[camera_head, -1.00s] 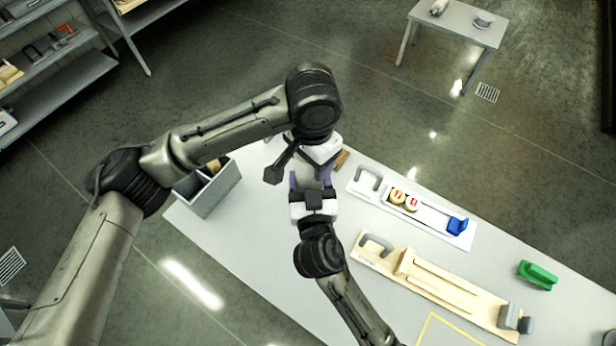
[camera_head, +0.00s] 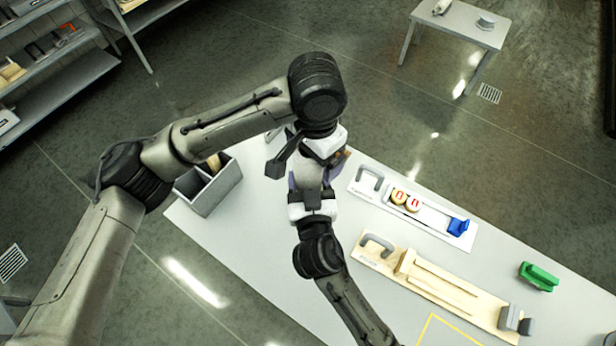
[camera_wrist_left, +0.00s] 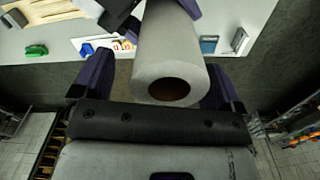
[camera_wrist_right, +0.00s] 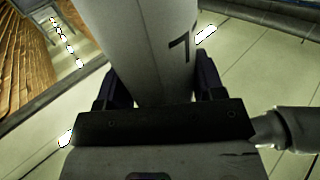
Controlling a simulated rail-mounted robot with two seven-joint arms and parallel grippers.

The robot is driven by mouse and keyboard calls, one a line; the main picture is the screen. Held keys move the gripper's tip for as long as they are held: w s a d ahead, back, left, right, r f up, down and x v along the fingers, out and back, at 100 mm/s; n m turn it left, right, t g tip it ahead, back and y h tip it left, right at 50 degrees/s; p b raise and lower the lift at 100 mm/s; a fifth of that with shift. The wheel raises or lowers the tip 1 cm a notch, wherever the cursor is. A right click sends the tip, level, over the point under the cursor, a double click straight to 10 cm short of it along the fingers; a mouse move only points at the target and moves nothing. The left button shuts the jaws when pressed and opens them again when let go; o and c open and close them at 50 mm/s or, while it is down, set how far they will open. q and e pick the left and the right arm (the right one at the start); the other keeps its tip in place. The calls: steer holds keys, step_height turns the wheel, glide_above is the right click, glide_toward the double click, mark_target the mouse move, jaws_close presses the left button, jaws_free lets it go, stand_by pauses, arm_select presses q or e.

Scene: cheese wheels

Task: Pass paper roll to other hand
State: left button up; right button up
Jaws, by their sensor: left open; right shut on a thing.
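The paper roll is a pale grey cylinder. In the left wrist view the paper roll (camera_wrist_left: 168,50) shows its open end with a brown core, between the fingers of my left gripper (camera_wrist_left: 150,60). That gripper is open around the roll, and contact cannot be told. In the right wrist view the roll (camera_wrist_right: 168,40) carries dark print and is held by my right gripper (camera_wrist_right: 162,82), which is shut on it. In the head view both grippers meet over the table's far left part, left gripper (camera_head: 320,165) above right gripper (camera_head: 312,188), largely hiding the roll.
A grey bin (camera_head: 215,188) stands at the table's left end. To the right are a white board (camera_head: 430,218) with round pieces and a blue block (camera_head: 458,227), a wooden fixture (camera_head: 440,285) and a green object (camera_head: 538,276). The table's (camera_head: 250,260) lower left is clear.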

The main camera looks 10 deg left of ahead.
arm_select(q)
step_height(320, 180, up, 10)
steer(key=shift+w, duration=0.15)
steer(key=w+a+f+n+t+h, duration=0.3)
steer(key=w+a+f+h, duration=0.1)
steer(key=w+a+f, duration=0.45)
steer(key=s+a+f+n, duration=0.1)
steer(key=s+a+f, duration=0.2)
steer(key=f, duration=0.8)
steer(key=s+f+t, duration=0.1)
steer(key=s+f, duration=1.2)
steer(key=s, duration=0.1)
steer(key=s+a+f+n+y, duration=0.1)
steer(key=s+a+f+y, duration=0.1)
steer(key=s, duration=0.7)
steer(key=s+a+f+n+y, duration=0.1)
steer(key=s+a, duration=0.4)
steer(key=s, duration=0.5)
steer(key=shift+s+f+y, duration=0.3)
steer(key=shift+f+y, duration=0.05)
steer(key=shift+y, duration=0.05)
